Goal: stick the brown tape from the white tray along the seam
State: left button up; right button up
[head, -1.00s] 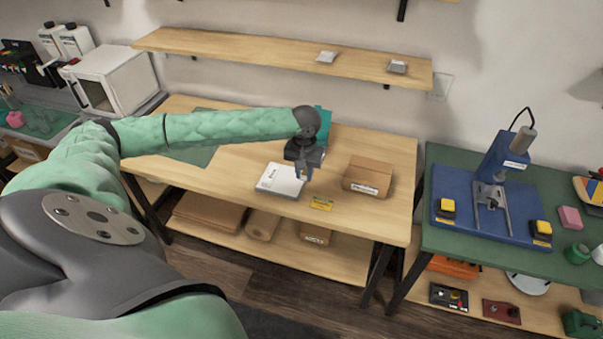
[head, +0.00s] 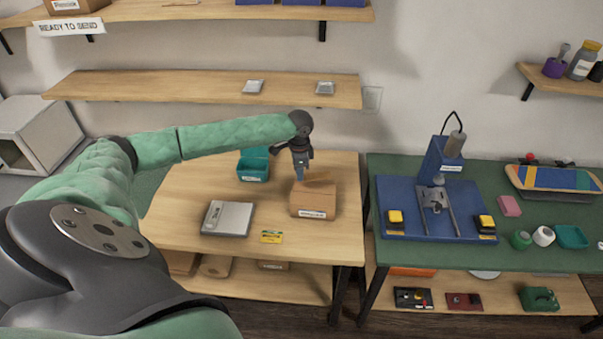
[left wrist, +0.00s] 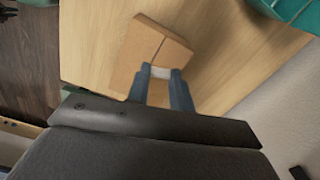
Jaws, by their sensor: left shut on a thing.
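The brown cardboard box (head: 313,205) stands on the wooden bench, with a label on its front. In the left wrist view the box (left wrist: 137,50) shows a dark seam line across it. My left gripper (head: 301,178) points down at the back of the box's top, close to it. It is shut on a small pale piece (left wrist: 161,72) that shows between its fingertips; I cannot tell whether this is the tape. A flat tan patch shows at the box top beside the fingers. I cannot make out a white tray for certain. My right gripper is out of view.
A teal bin (head: 253,166) stands behind. A green table (head: 520,252) with a blue press (head: 438,210) is at the right.

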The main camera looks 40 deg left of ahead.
pick_arm(q)
jog(key=m, duration=0.2)
jog(key=shift+s+r+m, duration=0.15)
jog(key=shift+m, duration=0.15)
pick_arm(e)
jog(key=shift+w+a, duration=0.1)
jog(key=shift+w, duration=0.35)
